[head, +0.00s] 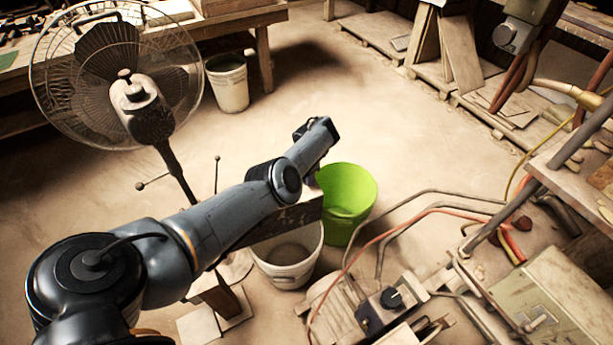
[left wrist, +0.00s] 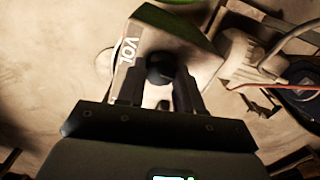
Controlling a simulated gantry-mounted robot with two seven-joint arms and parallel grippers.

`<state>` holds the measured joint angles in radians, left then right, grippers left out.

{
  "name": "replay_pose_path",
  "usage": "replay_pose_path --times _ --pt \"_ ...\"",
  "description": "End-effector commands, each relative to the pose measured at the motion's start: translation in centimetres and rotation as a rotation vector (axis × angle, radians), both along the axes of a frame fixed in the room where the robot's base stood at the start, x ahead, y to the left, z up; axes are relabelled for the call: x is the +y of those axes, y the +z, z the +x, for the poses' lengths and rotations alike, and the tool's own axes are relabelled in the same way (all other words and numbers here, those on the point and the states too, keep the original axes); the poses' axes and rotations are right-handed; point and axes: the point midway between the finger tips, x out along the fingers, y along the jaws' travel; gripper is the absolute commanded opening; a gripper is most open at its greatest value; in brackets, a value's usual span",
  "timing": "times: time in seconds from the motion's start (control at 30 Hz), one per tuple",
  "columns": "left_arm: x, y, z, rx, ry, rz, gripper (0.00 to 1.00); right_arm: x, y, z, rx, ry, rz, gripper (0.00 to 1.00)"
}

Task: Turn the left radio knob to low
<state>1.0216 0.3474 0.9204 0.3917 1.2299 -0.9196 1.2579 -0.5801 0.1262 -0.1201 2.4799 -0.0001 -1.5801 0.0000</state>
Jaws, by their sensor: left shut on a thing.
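A black round knob (left wrist: 160,66) shows in the left wrist view, in front of a pale panel (left wrist: 130,60) that bears the white letters "VOL". My left gripper (left wrist: 159,84) has one finger on each side of the knob and is shut on it. The knob's pointer and its setting cannot be made out. In the head view my left arm reaches over a dark, board-like slab (head: 284,222); I cannot tell if this is part of the radio. The fingers and knob are not clear there. My right gripper is not in view.
A green bucket (head: 347,202) and a white bucket (head: 287,268) stand beneath and beside my left arm. A standing fan (head: 135,100) is at the left. Machinery with hoses (head: 545,300) fills the lower right. The floor behind the green bucket is mostly clear.

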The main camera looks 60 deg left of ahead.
Motion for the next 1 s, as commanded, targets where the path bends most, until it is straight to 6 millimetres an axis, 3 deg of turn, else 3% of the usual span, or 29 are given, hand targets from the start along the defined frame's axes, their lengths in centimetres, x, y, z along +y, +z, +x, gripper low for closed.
replay_pose_path --times 0.07,0.1,0.23,0.63,1.0 --pt "0.0 0.0 0.0 0.001 0.002 0.000 0.05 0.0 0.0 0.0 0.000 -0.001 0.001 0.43" --pt "0.0 0.0 0.0 0.001 0.002 0.000 0.41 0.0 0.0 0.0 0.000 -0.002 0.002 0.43" --pt "0.0 0.0 0.0 0.000 0.001 0.000 0.61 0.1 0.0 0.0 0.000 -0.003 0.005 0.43" --pt "0.0 0.7 0.0 0.000 0.000 0.000 0.61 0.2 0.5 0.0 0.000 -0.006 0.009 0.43" --pt "0.0 6.5 0.1 -0.002 0.001 0.000 0.61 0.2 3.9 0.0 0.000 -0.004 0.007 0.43"
